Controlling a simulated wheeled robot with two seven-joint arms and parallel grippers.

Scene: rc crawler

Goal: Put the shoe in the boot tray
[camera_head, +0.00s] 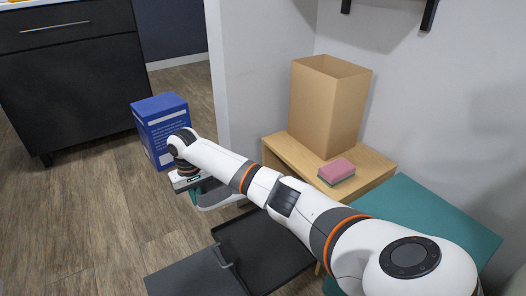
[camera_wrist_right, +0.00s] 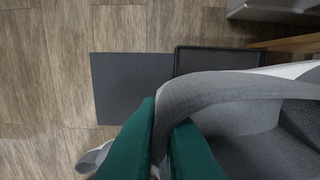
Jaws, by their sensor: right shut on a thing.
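My right gripper (camera_head: 192,192) reaches out to the left in the head view, above the floor. It is shut on a grey shoe (camera_head: 217,196) with a pale sole, partly hidden by my arm. In the right wrist view the teal fingers of the right gripper (camera_wrist_right: 167,113) pinch the edge of the shoe (camera_wrist_right: 235,90), which fills the lower right. The dark rimmed boot tray (camera_head: 285,272) lies on the floor, partly behind my arm. Its rim also shows in the wrist view (camera_wrist_right: 215,48), beyond the shoe. The shoe is held above the floor, apart from the tray. My left gripper is out of view.
A dark flat mat (camera_head: 190,276) adjoins the tray, with a thin grey bent piece (camera_head: 222,258) between them. A blue box (camera_head: 155,112) stands beyond the gripper. A wooden bench (camera_head: 281,153) carries a cardboard box (camera_head: 323,110) and a pink-and-green sponge-like block (camera_head: 337,170).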

